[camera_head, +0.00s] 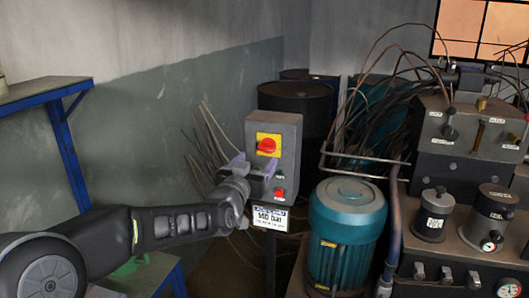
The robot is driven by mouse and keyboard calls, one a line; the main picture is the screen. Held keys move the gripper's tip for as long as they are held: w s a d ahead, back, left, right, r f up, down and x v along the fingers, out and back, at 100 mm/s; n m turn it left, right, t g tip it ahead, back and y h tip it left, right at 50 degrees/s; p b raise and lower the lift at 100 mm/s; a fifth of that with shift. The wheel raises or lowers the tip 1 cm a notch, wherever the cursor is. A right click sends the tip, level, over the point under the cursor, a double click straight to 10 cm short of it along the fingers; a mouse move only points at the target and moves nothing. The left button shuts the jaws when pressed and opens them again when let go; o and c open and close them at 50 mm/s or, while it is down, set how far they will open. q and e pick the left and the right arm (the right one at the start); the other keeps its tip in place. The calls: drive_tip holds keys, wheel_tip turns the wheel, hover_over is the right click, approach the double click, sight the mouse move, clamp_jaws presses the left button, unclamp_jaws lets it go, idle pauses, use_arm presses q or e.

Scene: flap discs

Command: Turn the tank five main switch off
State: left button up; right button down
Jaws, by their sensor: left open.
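A grey switch box (286,139) stands on a post in the middle of the head view. It carries a red rotary switch (267,146) on a yellow plate, and a small red button (279,194) lower down. A white label (270,218) hangs below the box; its small print is hard to read. My left gripper (256,166) is open in front of the box, just below the rotary switch. I cannot tell whether its fingers touch the box. Part of the box's lower left is hidden by the gripper. My right gripper is not in view.
A teal motor (345,235) stands right of the box, beside a grey machine (470,160) with gauges and many loose cables. Dark barrels (297,102) stand behind. A blue-framed shelf (45,92) is at the left wall.

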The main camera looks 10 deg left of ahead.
sight(266, 150)
use_arm(q)
drive_tip(key=w, duration=0.3)
drive_tip(key=w+p, duration=0.1)
drive_tip(key=w, duration=0.2)
drive_tip(key=shift+w+d+f, duration=0.1)
drive_tip(key=shift+w+d, duration=0.1)
drive_tip(key=shift+w, duration=0.2)
drive_tip(key=shift+c, duration=0.4)
drive_tip(key=c, duration=1.3)
